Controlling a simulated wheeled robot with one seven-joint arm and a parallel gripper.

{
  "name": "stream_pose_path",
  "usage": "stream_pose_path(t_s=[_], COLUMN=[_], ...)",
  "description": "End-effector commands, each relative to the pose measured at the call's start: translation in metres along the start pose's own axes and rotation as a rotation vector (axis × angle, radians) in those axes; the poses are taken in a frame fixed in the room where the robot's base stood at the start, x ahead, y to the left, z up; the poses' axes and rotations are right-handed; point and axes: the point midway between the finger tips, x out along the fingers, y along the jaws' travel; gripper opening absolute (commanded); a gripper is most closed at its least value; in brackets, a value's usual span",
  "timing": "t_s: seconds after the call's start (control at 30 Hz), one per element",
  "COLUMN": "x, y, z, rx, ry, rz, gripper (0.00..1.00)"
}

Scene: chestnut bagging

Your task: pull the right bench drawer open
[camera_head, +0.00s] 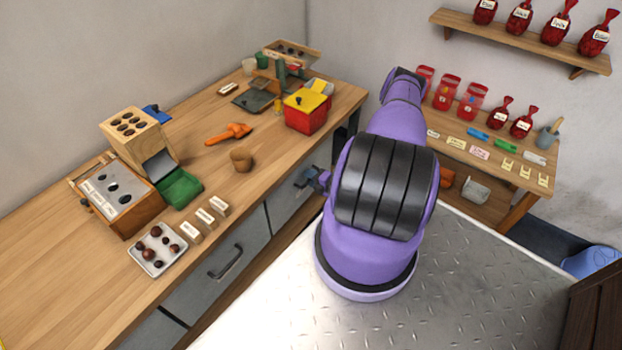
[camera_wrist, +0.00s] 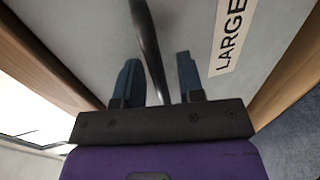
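The right bench drawer has a grey front (camera_head: 286,208), which looks flush with the bench in the head view. In the wrist view its grey front (camera_wrist: 85,35) fills most of the picture, with a "LARGE" label (camera_wrist: 228,38). A dark bar handle (camera_wrist: 148,40) runs between the two fingers of my gripper (camera_wrist: 159,78), with a small gap on each side, so the gripper is open around it. In the head view my gripper (camera_head: 316,180) is at the drawer front, and my purple arm hides part of that area.
The middle drawer (camera_head: 205,290) with its handle (camera_head: 226,262) is to the left. On the bench top stand a red and yellow box (camera_head: 306,112), a brown cup (camera_head: 241,160) and a chestnut tray (camera_head: 150,262). A metal-plate surface (camera_head: 270,320) lies in front.

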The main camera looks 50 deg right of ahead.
Motion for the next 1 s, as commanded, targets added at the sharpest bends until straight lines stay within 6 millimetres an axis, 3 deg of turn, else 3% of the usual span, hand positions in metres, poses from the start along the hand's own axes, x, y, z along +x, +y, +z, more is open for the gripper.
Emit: stream_pose_path(t_s=[0.03, 0.13, 0.4, 0.57, 0.77, 1.0], x=[0.000, 0.000, -0.002, -0.017, -0.063, -0.142], y=[0.000, 0.000, 0.000, -0.004, -0.014, -0.030], z=[0.000, 0.000, 0.000, 0.000, 0.001, 0.001], rx=[0.000, 0.000, 0.000, 0.001, 0.004, 0.002], ry=[0.000, 0.000, 0.000, -0.002, -0.005, -0.006], rz=[0.000, 0.000, 0.000, -0.002, -0.003, -0.004], gripper=[0.23, 0.00, 0.00, 0.00, 0.00, 0.00])
